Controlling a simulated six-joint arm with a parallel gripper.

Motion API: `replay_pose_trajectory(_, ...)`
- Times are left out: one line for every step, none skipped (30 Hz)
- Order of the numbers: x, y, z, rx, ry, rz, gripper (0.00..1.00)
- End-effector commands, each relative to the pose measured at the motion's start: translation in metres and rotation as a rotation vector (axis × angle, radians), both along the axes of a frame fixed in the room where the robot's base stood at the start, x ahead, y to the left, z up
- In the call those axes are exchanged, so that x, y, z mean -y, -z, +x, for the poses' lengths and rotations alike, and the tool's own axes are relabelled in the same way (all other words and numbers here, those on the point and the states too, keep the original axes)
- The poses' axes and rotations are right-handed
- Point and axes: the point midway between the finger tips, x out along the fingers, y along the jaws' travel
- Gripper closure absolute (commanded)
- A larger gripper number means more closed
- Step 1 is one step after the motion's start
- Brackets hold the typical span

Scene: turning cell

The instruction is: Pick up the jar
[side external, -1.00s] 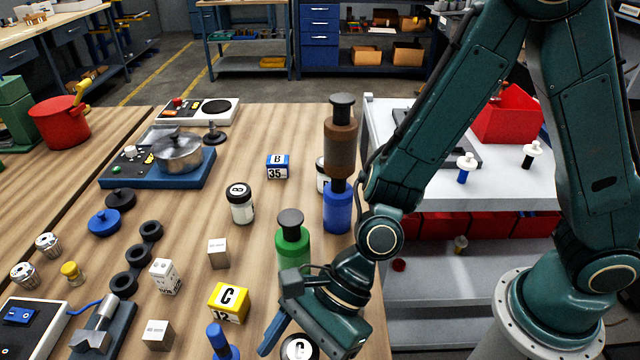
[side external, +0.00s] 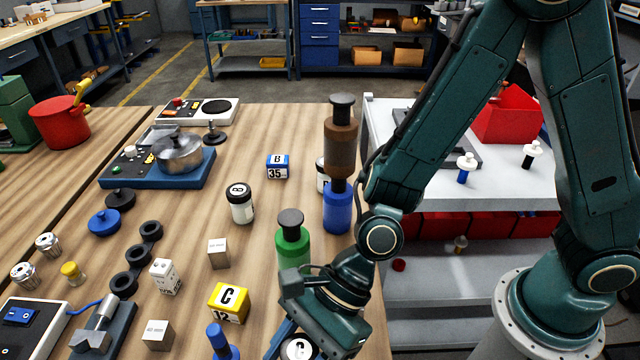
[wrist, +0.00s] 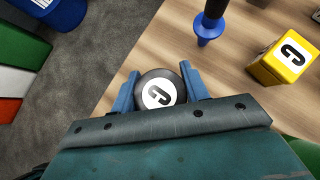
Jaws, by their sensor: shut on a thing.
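A jar with a black lid and a white disc marked C (side external: 299,348) stands at the near edge of the side view, partly cut off by the frame. In the wrist view the jar's lid (wrist: 160,92) sits between the two blue fingers. My gripper (wrist: 159,88) is shut on this jar, with one finger on each side. In the side view my gripper (side external: 294,342) reaches down over the jar, and its body hides part of it. A second jar, with a white body and a B lid (side external: 240,204), stands farther back on the table.
The wooden table's right edge is near.

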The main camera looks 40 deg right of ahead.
Motion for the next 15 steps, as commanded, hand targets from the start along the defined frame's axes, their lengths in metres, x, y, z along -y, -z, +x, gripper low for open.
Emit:
replay_pose_trajectory(0.000, -0.001, 0.000, 0.000, 0.000, 0.001, 0.80)
replay_pose_trajectory(0.000, -0.001, 0.000, 0.000, 0.000, 0.001, 0.80)
replay_pose_trajectory(0.000, -0.001, 0.000, 0.001, -0.001, 0.001, 0.80)
replay_pose_trajectory(0.000, -0.002, 0.000, 0.001, -0.001, 0.001, 0.80)
replay_pose_trajectory(0.000, -0.003, 0.000, 0.001, -0.001, 0.001, 0.80)
replay_pose_trajectory(0.000, -0.004, 0.000, 0.001, -0.001, 0.001, 0.80)
replay_pose_trajectory(0.000, -0.005, 0.000, 0.001, -0.001, 0.001, 0.80)
replay_pose_trajectory(0.000, -0.007, 0.000, 0.001, -0.001, 0.001, 0.80)
replay_pose_trajectory(0.000, -0.009, 0.000, 0.002, 0.000, 0.002, 0.80)
replay_pose_trajectory(-0.001, -0.011, 0.001, 0.002, 0.000, 0.003, 0.80)
replay_pose_trajectory(-0.001, -0.013, 0.001, 0.003, 0.000, 0.003, 0.80)
replay_pose_trajectory(-0.001, -0.016, 0.001, 0.003, -0.001, 0.002, 0.80)
replay_pose_trajectory(-0.001, -0.018, 0.001, 0.003, -0.001, 0.002, 0.80)
replay_pose_trajectory(-0.001, -0.021, 0.001, 0.004, -0.001, 0.003, 0.80)
replay_pose_trajectory(-0.001, -0.025, 0.001, 0.004, -0.001, 0.004, 0.80)
